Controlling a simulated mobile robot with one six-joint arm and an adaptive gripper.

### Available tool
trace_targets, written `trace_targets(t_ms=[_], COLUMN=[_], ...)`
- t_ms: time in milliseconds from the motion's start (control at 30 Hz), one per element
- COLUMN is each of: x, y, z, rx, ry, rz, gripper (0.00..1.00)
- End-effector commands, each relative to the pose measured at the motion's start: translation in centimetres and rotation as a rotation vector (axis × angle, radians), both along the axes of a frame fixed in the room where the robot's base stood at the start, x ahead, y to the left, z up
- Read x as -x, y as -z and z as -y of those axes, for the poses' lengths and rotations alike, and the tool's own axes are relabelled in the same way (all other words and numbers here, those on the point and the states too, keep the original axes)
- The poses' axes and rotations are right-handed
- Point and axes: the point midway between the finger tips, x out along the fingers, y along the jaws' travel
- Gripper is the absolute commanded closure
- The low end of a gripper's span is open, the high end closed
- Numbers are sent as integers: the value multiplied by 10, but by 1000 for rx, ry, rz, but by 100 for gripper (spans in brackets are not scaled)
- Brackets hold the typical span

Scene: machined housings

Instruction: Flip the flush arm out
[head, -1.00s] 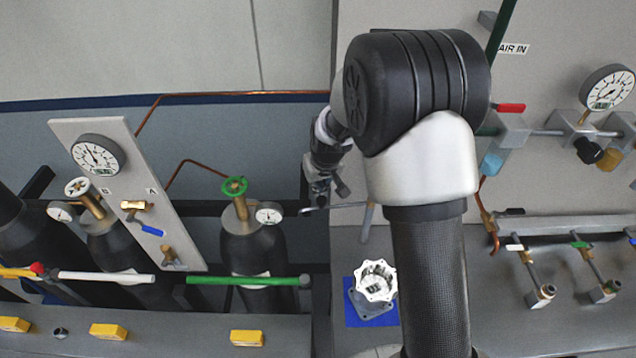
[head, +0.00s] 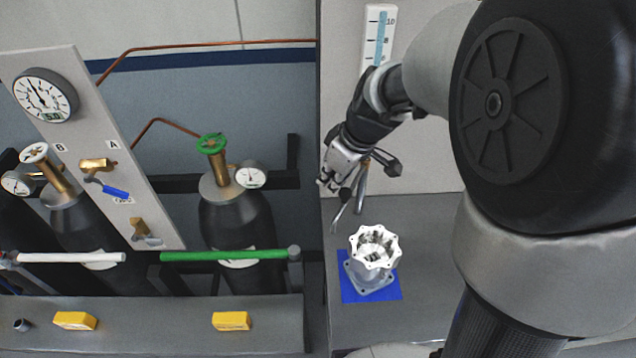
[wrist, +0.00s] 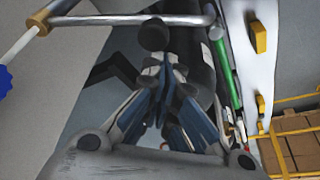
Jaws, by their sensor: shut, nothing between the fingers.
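The flush arm is a thin metal tube (head: 345,208) beside the back wall, left of and above the housing; its end points down and left in the head view. In the wrist view a metal tube (wrist: 125,20), probably the same arm, crosses beyond my fingertips, with a brass-coloured joint at its left end and a bend at its right. My gripper (head: 325,184) is shut and empty, close to the arm; its fingers (wrist: 165,72) also show in the wrist view. A dark round knob (wrist: 154,34) appears by the tube. I cannot tell whether anything touches.
A silver machined housing (head: 374,250) stands on a blue mat (head: 396,290) on the grey bench. Gas cylinders (head: 240,222), a green-handled bar (head: 222,256) and a gauge panel (head: 132,165) stand to the left. A level scale (head: 379,35) hangs on the back wall.

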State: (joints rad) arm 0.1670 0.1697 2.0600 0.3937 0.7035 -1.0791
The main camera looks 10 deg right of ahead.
Motion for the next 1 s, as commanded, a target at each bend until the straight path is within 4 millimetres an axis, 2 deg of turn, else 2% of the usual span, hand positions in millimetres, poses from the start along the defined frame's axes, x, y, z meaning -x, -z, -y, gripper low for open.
trace_targets(t_ms=[167,333,500,1000], x=[16,28,37,47], y=[3,2,1,0], z=[18,33,46,65], rx=[1,-1,2,3], ry=[-158,-419,-525,-539], rz=[3,1,0,0], gripper=[100,100,100,100])
